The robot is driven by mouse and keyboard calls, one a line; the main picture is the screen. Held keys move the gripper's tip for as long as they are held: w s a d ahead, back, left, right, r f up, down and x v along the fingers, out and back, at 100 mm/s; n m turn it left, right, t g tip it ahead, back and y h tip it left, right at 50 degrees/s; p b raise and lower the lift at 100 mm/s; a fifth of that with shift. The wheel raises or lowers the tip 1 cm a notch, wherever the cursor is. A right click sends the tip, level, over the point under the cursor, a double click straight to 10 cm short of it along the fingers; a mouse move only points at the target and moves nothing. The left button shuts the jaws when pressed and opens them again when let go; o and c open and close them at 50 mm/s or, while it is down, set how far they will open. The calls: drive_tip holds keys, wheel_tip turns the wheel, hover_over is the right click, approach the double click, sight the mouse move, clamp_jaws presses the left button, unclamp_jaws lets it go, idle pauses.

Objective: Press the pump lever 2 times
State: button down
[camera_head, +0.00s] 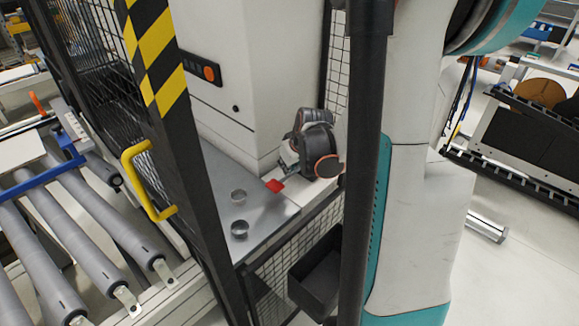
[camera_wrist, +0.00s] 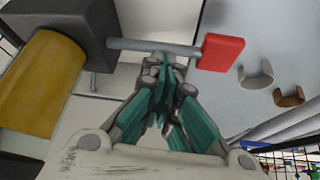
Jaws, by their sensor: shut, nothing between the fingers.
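The pump lever (camera_wrist: 221,52) has a red block on the end of a grey rod (camera_wrist: 135,45). The rod comes out of a dark block (camera_wrist: 88,22) in the wrist view. In the head view the lever's red end (camera_head: 274,185) shows over the grey worktop. My gripper (camera_wrist: 165,66) is shut and empty in the wrist view. Its fingertips appear next to the rod, left of the red end; I cannot tell whether they touch it. In the head view I cannot make out the fingertips. Most of the pump is hidden there behind dark rounded parts with an orange ring.
A striped post (camera_head: 150,50) and a black post (camera_head: 362,150) stand in front. A black bin (camera_head: 318,275) hangs below. A yellow cylinder (camera_wrist: 40,85) sits beside the dark block.

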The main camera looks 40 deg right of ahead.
drive_tip(key=shift+r, duration=0.1)
drive_tip(key=shift+w+d+r+p, duration=0.1)
drive_tip(key=shift+d+r+p, duration=0.35)
drive_tip(key=shift+r, duration=0.2)
drive_tip(key=shift+s+d+r+p, duration=0.1)
drive_tip(key=shift+d+r+p, duration=0.2)
drive_tip(key=shift+r+p, duration=0.3)
drive_tip(key=shift+w+d+r+p, duration=0.1)
drive_tip(key=shift+d+r+p, duration=0.3)
drive_tip(key=shift+r, duration=0.35)
drive_tip(key=d+r+p, duration=0.1)
drive_tip(key=r, duration=0.1)
drive_tip(key=d+r+p, duration=0.1)
drive_tip(key=r+p, duration=0.1)
drive_tip(key=shift+w+d+r, duration=0.1)
drive_tip(key=shift+d+r, duration=0.05)
drive_tip(key=shift+d, duration=0.05)
drive_tip(key=shift+r, duration=0.1)
idle(1.4)
